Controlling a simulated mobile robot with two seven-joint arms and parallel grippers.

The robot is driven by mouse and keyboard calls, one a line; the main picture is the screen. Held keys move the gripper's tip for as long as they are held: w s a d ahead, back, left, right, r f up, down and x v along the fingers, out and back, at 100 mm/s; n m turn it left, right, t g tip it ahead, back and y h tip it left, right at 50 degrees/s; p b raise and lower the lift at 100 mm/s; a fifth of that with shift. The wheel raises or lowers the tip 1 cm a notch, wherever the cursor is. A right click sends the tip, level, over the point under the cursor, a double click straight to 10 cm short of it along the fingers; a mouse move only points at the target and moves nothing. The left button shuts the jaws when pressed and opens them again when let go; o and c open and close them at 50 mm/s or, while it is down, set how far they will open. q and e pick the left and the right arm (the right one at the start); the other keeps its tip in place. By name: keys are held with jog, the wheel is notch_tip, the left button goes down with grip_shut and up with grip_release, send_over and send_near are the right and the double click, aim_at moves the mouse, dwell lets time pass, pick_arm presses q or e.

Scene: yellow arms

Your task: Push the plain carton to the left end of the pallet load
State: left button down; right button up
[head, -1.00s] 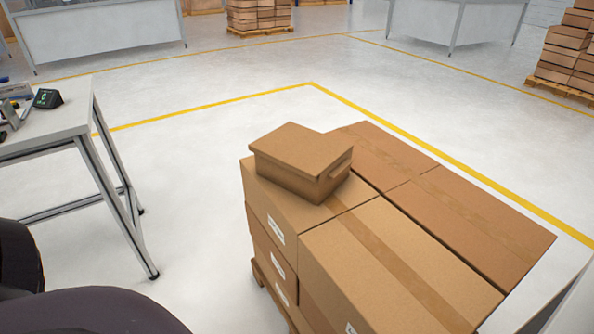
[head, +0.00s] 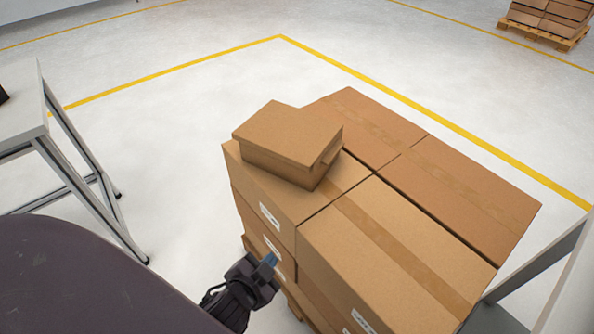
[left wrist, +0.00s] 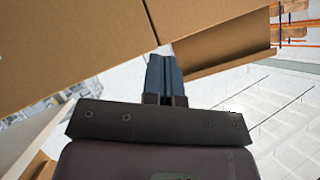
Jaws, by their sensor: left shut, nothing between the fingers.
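The plain carton (head: 288,143) is a small brown lidded box. It sits on top of the pallet load, near the load's far left corner in the head view. The pallet load (head: 395,250) is stacked larger taped cartons. My left gripper (head: 271,259) is shut and empty, beside the near left side of the stack and lower than its top in the head view. In the left wrist view the shut fingers (left wrist: 163,75) point toward brown cardboard (left wrist: 70,40); I cannot tell whether they touch it. My right gripper is not in view.
A grey-framed table (head: 40,120) stands at the left. A yellow floor line (head: 440,118) runs behind the load. Another grey frame (head: 560,262) stands close at the right of the load. Floor between the left table and the load is clear.

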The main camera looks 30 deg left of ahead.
pick_arm(q)
jog(key=w+d+r+m+t+y+p, duration=0.3)
jog(key=w+r+m+y, duration=0.15)
jog(key=r+m, duration=0.2)
jog(key=m+t+p, duration=0.2)
jog(key=m, duration=0.1)
send_near(309, 171)
jog(key=shift+n, duration=0.25)
jog(key=x, duration=0.6)
jog(key=shift+r, duration=0.2)
jog(key=shift+w+a+f, duration=0.1)
jog(key=shift+w+a, duration=0.2)
jog(key=shift+w, duration=0.4)
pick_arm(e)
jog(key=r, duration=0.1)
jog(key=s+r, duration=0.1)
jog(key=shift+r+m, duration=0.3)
pick_arm(q)
jog(key=shift+w, duration=0.15)
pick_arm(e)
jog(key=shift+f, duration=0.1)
